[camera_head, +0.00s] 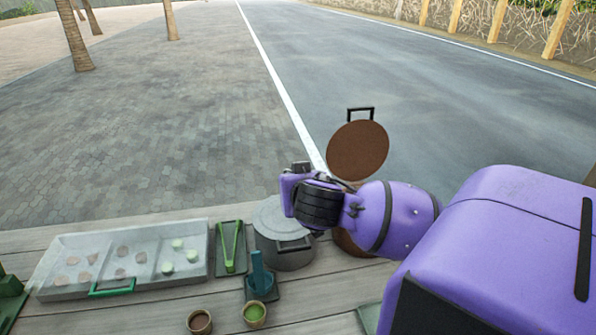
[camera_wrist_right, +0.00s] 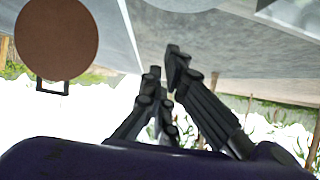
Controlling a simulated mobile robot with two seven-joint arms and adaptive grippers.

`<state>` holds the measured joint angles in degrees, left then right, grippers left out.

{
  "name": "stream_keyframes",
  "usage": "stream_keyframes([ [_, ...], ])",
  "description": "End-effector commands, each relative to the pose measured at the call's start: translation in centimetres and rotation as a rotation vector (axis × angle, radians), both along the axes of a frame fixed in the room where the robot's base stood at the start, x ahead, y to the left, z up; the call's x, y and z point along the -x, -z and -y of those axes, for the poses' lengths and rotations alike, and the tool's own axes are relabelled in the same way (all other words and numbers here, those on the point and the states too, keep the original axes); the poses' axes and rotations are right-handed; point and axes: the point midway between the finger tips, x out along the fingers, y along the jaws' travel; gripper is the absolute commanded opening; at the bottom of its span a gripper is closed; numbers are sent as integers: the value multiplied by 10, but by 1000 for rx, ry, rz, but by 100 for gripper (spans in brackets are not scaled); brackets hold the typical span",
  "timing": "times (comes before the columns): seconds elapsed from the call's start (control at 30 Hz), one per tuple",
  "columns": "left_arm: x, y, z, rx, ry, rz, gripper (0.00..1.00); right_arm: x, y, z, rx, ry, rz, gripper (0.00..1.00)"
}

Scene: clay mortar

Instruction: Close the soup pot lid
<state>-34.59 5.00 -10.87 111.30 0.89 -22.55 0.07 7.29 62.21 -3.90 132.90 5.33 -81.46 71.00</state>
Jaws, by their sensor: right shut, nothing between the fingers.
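A brown round lid (camera_head: 358,150) with a black handle stands raised and tilted up behind my right arm. It also shows in the right wrist view (camera_wrist_right: 57,38), at the upper left. Below it, a brown rounded part (camera_head: 352,243) is mostly hidden by my arm, so I cannot tell if it is the pot under the lid. A grey pot (camera_head: 285,257) with a grey top stands left of it. My right gripper (camera_head: 297,180) is above the grey pot, left of the raised lid and apart from it. In the wrist view its fingers (camera_wrist_right: 165,72) are together and empty. My left gripper is out of view.
A grey tray (camera_head: 75,245) with pale pieces and a green handle lies at the left. Green tongs (camera_head: 231,247), a teal holder (camera_head: 261,280) and two small bowls, brown (camera_head: 199,322) and green (camera_head: 255,314), stand near the grey pot. The air above the tray is free.

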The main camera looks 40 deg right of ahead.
Motion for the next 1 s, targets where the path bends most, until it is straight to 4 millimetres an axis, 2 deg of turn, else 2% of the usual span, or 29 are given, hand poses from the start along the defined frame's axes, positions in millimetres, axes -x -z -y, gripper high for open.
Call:
stream_keyframes([
  [0.13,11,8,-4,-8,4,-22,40,10,17,-7,19,1,32,0],
  [0.37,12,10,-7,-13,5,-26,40,25,37,-14,42,6,67,0],
  [0.47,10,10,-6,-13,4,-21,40,32,51,-18,41,8,68,0],
  [0.8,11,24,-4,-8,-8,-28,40,50,117,-28,43,9,63,0],
  [1.0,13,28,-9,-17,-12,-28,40,54,139,-31,44,8,67,0],
])
